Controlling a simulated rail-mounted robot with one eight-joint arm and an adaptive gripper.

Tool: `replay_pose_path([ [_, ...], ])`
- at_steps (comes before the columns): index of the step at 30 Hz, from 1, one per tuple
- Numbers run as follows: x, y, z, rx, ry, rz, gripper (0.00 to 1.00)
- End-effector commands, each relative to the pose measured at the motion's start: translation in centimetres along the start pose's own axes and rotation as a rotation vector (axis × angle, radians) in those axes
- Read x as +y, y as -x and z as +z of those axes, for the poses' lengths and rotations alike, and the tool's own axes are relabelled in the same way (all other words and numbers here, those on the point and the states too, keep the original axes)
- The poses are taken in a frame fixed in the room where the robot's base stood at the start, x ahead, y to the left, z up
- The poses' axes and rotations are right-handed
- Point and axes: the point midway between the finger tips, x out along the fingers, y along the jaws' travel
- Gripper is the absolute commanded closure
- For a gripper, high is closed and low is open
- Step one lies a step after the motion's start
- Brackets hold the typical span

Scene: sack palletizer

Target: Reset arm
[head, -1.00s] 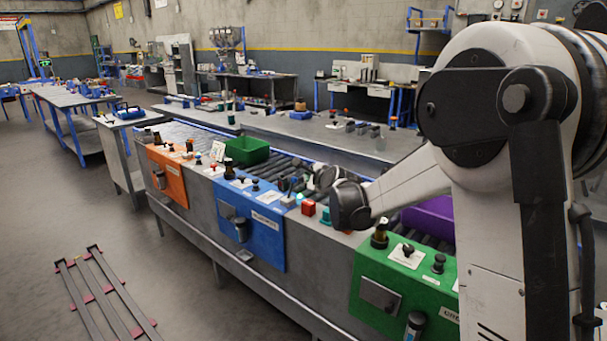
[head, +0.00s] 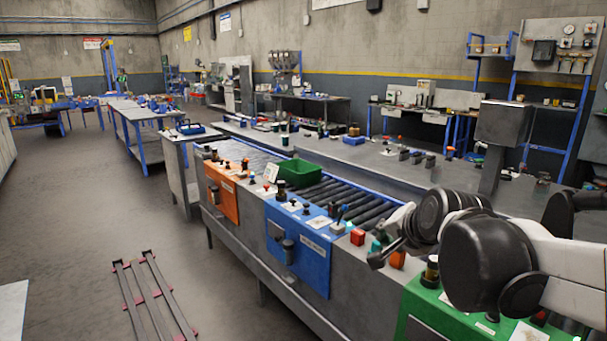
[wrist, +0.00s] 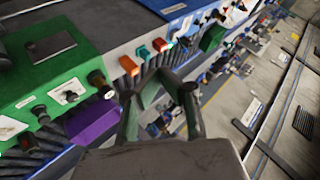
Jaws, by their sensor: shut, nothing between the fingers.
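My arm reaches in from the right in the head view, over the green panel end of the roller conveyor (head: 335,190). My gripper (head: 382,257) is shut and empty. It is beside the control panels, near the red and orange buttons, and I cannot tell its exact height above them. In the wrist view my gripper (wrist: 160,77) also shows, with no object between its fingers. The picture there is strongly tilted, with the panels to the upper left.
A green bin (head: 298,172) sits on the conveyor. A purple bin (wrist: 93,120) shows in the wrist view. The blue panel (head: 297,245) and orange panel (head: 221,192) line the front. A metal rack (head: 150,295) lies on the otherwise open floor at left.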

Motion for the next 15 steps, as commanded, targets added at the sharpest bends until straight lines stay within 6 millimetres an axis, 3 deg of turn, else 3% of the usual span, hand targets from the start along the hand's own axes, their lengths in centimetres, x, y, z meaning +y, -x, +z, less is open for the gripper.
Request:
replay_pose_path([
  [6, 4.2, 5.4, 4.0, -0.049, 0.267, 0.081, 1.00],
  [15, 10.7, 11.0, 9.4, -0.140, 0.618, 0.180, 1.00],
])
